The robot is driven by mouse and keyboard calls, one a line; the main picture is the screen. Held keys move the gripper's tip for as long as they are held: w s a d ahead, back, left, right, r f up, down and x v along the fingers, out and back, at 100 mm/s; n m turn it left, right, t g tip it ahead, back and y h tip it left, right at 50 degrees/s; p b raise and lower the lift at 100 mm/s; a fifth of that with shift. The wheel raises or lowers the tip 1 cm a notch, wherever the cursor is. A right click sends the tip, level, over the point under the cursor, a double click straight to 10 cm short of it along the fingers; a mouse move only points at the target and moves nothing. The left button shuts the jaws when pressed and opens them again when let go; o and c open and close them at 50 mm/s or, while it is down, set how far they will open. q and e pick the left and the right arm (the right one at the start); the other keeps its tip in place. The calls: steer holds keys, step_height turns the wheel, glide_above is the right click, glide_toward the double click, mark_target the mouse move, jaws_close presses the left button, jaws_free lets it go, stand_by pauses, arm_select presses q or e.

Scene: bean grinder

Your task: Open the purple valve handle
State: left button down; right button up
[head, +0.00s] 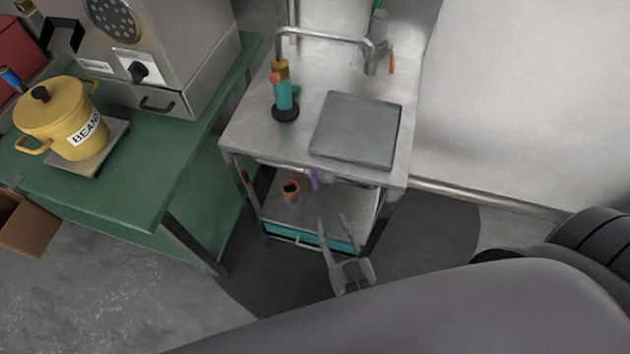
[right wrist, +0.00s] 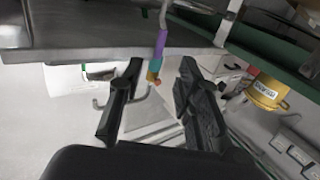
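The purple valve handle (head: 314,179) is a small part under the front edge of the steel sink table (head: 245,135) in the head view. In the right wrist view the purple handle (right wrist: 161,43) is a short upright piece just beyond and between my fingertips. My right gripper (head: 335,220) is open and empty, in front of the sink table and below and to the right of the handle. It also shows open in the right wrist view (right wrist: 161,66), apart from the handle. My left gripper is not in view.
A green table (head: 130,180) with a yellow bean pot (head: 55,120) stands left.

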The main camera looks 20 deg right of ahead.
mark_target(315, 182)
steer(key=w+p, duration=0.1)
steer(key=w, duration=1.1)
steer(key=shift+s, duration=0.1)
jaws_close()
stand_by(0.4)
